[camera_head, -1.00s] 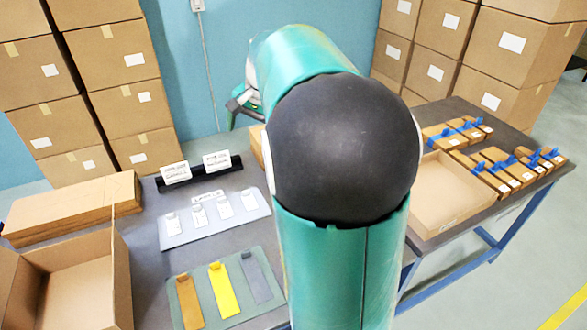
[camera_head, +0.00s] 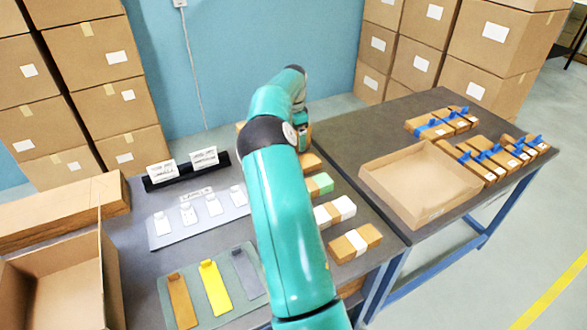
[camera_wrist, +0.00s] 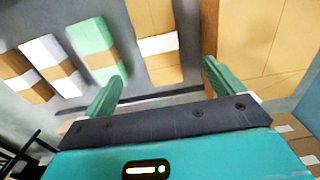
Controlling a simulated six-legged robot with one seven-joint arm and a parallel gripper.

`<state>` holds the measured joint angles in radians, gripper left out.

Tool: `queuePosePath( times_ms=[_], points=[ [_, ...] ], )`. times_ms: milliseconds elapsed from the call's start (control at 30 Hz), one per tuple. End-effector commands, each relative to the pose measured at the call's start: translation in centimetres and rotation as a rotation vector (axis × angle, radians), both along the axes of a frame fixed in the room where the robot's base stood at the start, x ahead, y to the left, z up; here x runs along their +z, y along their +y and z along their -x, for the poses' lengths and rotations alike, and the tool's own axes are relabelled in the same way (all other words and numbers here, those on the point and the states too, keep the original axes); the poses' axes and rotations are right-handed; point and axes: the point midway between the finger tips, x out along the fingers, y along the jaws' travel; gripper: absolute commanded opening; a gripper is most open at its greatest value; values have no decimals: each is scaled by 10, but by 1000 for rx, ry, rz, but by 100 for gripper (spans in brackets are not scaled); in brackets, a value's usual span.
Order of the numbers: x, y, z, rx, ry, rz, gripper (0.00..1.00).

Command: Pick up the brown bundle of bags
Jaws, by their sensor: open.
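In the head view, a brown bundle (camera_head: 310,162) shows partly behind my arm at the far end of the row. My gripper (camera_wrist: 163,77) is open and empty. Its two green fingers are spread wide, and the brown bundle appears ahead, between them in the picture. The bundle looks apart from both fingers. In the head view my arm hides much of the gripper and the table around it.
A cardboard box (camera_wrist: 262,35) stands close on the right. An open tray (camera_head: 420,218) and blue-banded bundles (camera_head: 487,165) are on the right table.

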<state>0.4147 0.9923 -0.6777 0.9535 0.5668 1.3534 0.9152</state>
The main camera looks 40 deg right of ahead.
Motion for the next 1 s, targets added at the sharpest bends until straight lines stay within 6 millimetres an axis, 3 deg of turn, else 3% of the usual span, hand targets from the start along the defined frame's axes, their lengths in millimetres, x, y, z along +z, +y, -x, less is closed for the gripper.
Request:
queuePosePath(
  times_ms=[300,567,833,1000],
  points=[
    [-60,1,0,2,3,-2,94],
    [-80,1,0,2,1,-1,94],
    [-119,3,2,3,2,-2,94],
    [-127,3,2,3,0,0,94]
  ],
)
